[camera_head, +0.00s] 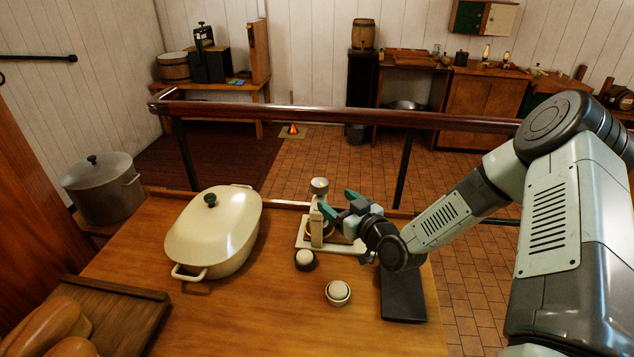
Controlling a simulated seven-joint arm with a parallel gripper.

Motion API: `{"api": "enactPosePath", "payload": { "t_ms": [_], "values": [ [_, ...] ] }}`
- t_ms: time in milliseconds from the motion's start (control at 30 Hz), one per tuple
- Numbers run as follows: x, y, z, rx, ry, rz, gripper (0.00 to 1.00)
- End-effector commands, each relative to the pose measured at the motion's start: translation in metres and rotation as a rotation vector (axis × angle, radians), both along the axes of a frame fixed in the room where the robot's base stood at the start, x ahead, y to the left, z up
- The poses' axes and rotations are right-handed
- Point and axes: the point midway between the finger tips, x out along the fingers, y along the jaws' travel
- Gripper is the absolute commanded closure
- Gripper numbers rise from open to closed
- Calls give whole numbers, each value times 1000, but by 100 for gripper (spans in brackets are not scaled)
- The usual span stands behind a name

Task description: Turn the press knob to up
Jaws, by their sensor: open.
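The press (316,228) is a small cream stand with an upright post on a flat base, on the wooden table near its far edge. A pale, rounded metallic knob (320,186) tops the post. I cannot read the knob's setting from here. My gripper (334,203) has teal fingers and reaches in from the right, close beside the upper post and just below the knob. Its jaws are open. The fingers partly hide the press, and I cannot tell whether they touch it.
A cream lidded casserole (212,240) stands left of the press. A dark cup with a white round top (305,260) and a small egg cup (338,293) stand in front. A dark slab (403,297) lies at right. A railing (330,113) runs behind. The front middle tabletop is clear.

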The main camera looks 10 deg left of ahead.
Motion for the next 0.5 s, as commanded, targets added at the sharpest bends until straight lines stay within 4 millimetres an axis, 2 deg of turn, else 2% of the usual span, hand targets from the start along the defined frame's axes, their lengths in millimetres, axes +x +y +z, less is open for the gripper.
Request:
{"api": "enactPosePath", "payload": {
  "t_ms": [100, 267, 500],
  "values": [
    [-1, 1, -4, 74, -40, -22, 24],
    [2, 4, -4, 103, -64, -32, 24],
    [32, 28, -4, 100, -65, -31, 24]
  ]
}}
